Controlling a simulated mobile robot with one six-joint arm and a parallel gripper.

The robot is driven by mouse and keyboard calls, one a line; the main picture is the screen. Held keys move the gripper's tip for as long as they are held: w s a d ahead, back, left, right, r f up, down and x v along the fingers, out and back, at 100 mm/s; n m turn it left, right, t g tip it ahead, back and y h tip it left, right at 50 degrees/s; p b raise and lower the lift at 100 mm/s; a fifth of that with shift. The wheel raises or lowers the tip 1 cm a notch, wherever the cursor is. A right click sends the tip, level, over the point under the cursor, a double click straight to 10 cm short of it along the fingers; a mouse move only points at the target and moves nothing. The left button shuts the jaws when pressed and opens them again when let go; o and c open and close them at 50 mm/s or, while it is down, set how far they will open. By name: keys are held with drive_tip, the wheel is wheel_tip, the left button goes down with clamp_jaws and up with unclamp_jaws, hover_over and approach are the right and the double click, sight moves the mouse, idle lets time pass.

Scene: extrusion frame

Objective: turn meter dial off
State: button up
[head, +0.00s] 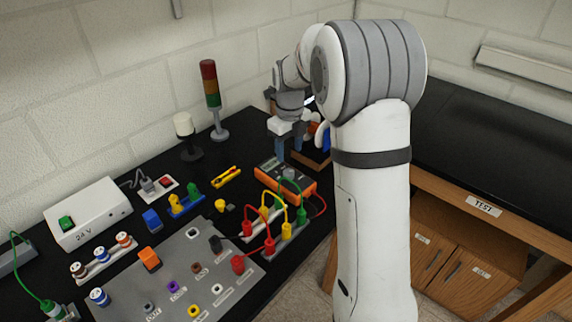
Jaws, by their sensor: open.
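The orange meter (268,170) lies on the black bench, right of centre among the parts. Its grey dial (289,174) stands up from its face. My gripper (290,152) is just behind and above the meter, pointing down, with its blue fingers apart and nothing seen between them. The fingertips look close to the meter's far edge; whether they touch it cannot be told. The dial's pointer direction is too small to read. My arm hides the bench to the right of the meter.
Red, yellow and green leads (268,222) arch up in front of the meter. A grey panel (180,306) with coloured sockets lies at the front. A signal tower (211,98) and a white power supply (88,213) stand behind and left. Yellow pliers (227,177) lie left of the meter.

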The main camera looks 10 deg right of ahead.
sight(289, 172)
wheel_tip(289, 172, down, 8)
drive_tip(key=shift+r+p, duration=0.1)
drive_tip(key=shift+p, duration=0.45)
drive_tip(key=c, duration=0.9)
drive_tip(key=shift+a, duration=0.4)
drive_tip(key=shift+c, duration=0.4)
drive_tip(key=shift+d, duration=0.45)
